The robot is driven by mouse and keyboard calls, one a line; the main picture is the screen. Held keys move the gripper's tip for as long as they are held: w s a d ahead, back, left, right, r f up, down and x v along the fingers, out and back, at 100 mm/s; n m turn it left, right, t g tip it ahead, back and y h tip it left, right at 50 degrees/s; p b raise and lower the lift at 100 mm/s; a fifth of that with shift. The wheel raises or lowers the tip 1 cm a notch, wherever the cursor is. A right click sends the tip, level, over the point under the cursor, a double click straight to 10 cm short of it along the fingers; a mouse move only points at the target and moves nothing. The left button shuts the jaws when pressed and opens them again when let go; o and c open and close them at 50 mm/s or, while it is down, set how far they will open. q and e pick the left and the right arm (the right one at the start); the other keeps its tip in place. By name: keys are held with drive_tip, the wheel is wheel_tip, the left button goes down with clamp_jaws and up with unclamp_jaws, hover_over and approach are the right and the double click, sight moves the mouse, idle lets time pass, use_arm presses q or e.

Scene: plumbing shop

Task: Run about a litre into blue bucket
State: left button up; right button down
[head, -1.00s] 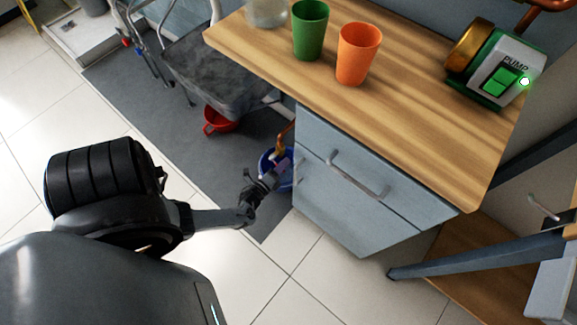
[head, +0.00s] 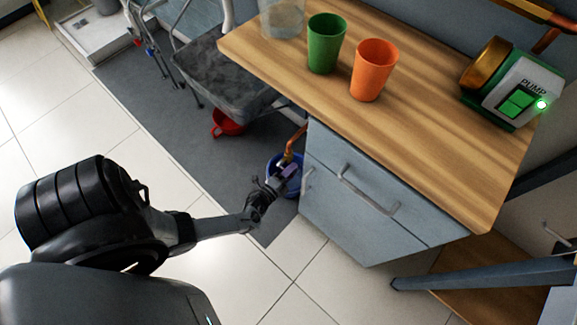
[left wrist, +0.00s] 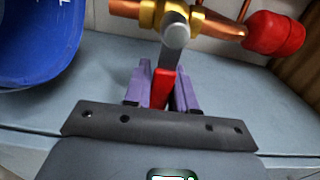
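The blue bucket (head: 291,190) stands on the floor beside the cabinet, partly hidden by my left gripper (head: 286,178). In the left wrist view the bucket (left wrist: 35,45) fills the upper left; its inside and water level are hidden. A brass valve (left wrist: 150,13) on copper pipe (head: 296,140) has a lever with a red grip (left wrist: 162,88). My left gripper's purple fingers (left wrist: 162,95) flank the red grip closely and appear shut on it. The spout's mouth and any water stream are not visible. My right gripper is not in view.
A green cup (head: 326,43), an orange cup (head: 374,70) and a clear vessel (head: 282,18) stand on the wooden counter (head: 440,130). The pump (head: 512,95) has a lit green light.

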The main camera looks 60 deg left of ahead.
use_arm(q)
drive_tip(key=shift+o, duration=1.8)
drive_tip(key=shift+w+a, duration=0.1)
drive_tip(key=shift+w, duration=0.1)
drive_tip(key=shift+s, duration=0.1)
drive_tip(key=p+v, duration=0.3)
drive_tip(key=v, duration=0.7)
drive_tip(key=shift+s, duration=0.3)
drive_tip(key=shift+r, duration=0.1)
